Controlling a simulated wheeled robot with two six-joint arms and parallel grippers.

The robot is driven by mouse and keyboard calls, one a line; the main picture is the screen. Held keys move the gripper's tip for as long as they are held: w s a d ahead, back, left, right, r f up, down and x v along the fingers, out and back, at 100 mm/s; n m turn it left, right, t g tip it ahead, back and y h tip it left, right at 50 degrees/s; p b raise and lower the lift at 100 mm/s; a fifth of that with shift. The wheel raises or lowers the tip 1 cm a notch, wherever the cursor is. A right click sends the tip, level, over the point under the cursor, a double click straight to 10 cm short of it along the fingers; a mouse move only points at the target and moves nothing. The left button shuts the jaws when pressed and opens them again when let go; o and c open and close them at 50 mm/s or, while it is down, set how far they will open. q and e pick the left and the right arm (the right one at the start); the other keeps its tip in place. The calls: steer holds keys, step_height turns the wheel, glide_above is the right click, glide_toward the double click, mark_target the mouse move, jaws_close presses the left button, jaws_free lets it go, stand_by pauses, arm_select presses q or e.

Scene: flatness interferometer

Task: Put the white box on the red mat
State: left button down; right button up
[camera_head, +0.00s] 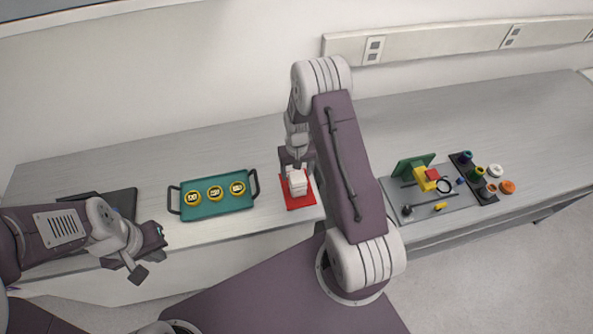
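The white box (298,185) is over the red mat (299,205), within its outline as seen from my head. I cannot tell whether it rests on the mat or is held just above it. My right gripper (297,170) is directly at the box, at its far upper side. Its fingers are small and partly hidden, so I cannot tell whether they grip the box. My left gripper (150,254) is open and empty, at the left near the table's front edge, well away from the box.
A teal tray (217,209) with several yellow round pieces stands left of the mat. A dark flat item (121,200) lies at the far left. At the right are a grey board (430,211) with green and yellow parts, a black rack (466,172) and an orange round piece (507,187).

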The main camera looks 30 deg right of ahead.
steer(key=shift+w+d+r, duration=0.1)
steer(key=shift+r, duration=0.05)
steer(key=shift+w+r, duration=0.1)
steer(key=shift+r, duration=0.2)
step_height(320, 180, up, 11)
steer(key=b, duration=0.3)
steer(key=s+a+r+n+t, duration=0.1)
steer(key=s+a, duration=0.3)
steer(key=s, duration=0.4)
steer(key=s+a+r+n, duration=0.15)
steer(key=s+a, duration=0.25)
steer(key=s, duration=0.4)
step_height(320, 180, down, 10)
steer(key=w+b, duration=0.1)
steer(key=b, duration=0.8)
steer(key=shift+f, duration=0.15)
